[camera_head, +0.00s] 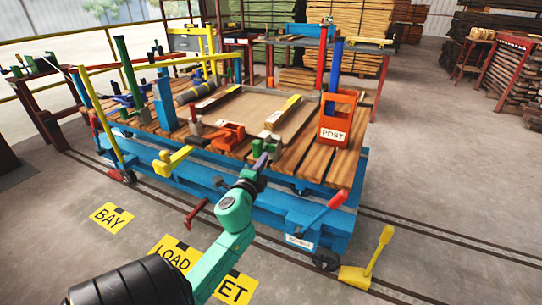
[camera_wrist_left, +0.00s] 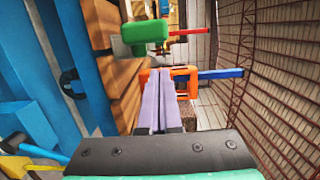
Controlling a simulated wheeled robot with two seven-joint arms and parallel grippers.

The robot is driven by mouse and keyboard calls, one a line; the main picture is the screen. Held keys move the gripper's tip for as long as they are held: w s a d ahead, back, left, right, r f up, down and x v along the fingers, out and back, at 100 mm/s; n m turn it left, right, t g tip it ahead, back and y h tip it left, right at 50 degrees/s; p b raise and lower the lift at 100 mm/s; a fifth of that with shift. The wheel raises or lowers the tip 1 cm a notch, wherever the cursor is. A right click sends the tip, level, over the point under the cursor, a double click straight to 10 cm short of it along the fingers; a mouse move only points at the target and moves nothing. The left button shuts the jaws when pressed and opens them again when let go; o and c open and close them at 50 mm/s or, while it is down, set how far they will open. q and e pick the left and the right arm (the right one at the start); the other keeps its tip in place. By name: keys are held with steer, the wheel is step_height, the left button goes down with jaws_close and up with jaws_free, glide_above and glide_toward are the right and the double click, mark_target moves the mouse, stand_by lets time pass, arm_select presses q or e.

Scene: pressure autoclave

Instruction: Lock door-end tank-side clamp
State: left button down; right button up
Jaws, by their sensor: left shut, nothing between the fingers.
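My left gripper (camera_head: 261,158) is shut and empty, above the near edge of the timber-decked blue cart (camera_head: 300,208). Its purple fingers (camera_wrist_left: 163,100) lie together in the left wrist view. A green clamp (camera_head: 273,143) stands on the deck just beyond the fingertips, partly hidden behind them. A green block with a red rod (camera_wrist_left: 145,36) shows ahead of the fingers in the left wrist view. An orange clamp (camera_head: 228,136) sits on the deck further left. I cannot tell which clamp is the door-end tank-side one, or whether the fingers touch anything. My right gripper is out of view.
An orange POST holder (camera_head: 337,122) with a blue post stands at the deck's right. A yellow-headed lever (camera_head: 172,160) and a red-handled lever (camera_head: 325,206) project from the near side. A yellow pedal (camera_head: 365,268) stands on the floor at lower right. Yellow rails border the left.

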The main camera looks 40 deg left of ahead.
arm_select(q)
steer(key=s, duration=0.5)
steer(key=shift+s+a+f, duration=0.15)
steer(key=shift+s+a, duration=0.1)
steer(key=shift+s, duration=0.1)
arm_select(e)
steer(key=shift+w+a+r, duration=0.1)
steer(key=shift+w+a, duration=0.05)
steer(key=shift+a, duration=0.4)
